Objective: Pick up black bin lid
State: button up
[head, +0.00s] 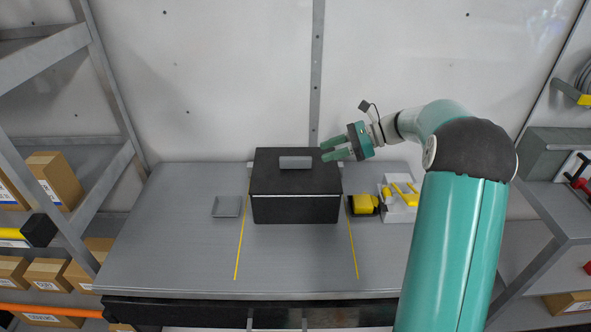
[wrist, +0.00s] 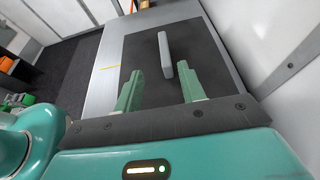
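The black bin lid (head: 265,179) lies on top of the black bin (head: 295,210) on the grey table. A grey handle (head: 295,162) stands up from the middle of the lid. My gripper (head: 328,150) is just above the lid's right side, to the right of the handle and apart from it. In the wrist view, my gripper (wrist: 161,92) shows two green fingers spread wide with nothing between them. The handle (wrist: 165,54) appears beyond the fingertips, roughly in line with the gap, over the dark lid (wrist: 200,48).
A small grey tray (head: 227,207) sits left of the bin. A yellow and black item (head: 364,204) and a white holder with yellow pieces (head: 401,205) stand right of it. Yellow lines mark the table beside the bin. The front of the table (head: 180,260) is clear. A wall stands behind.

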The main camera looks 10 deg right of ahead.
aim_at(301, 158)
jog(key=x, duration=1)
jog(key=shift+w+f, duration=0.1)
jog(key=shift+w, duration=0.3)
grip_shut()
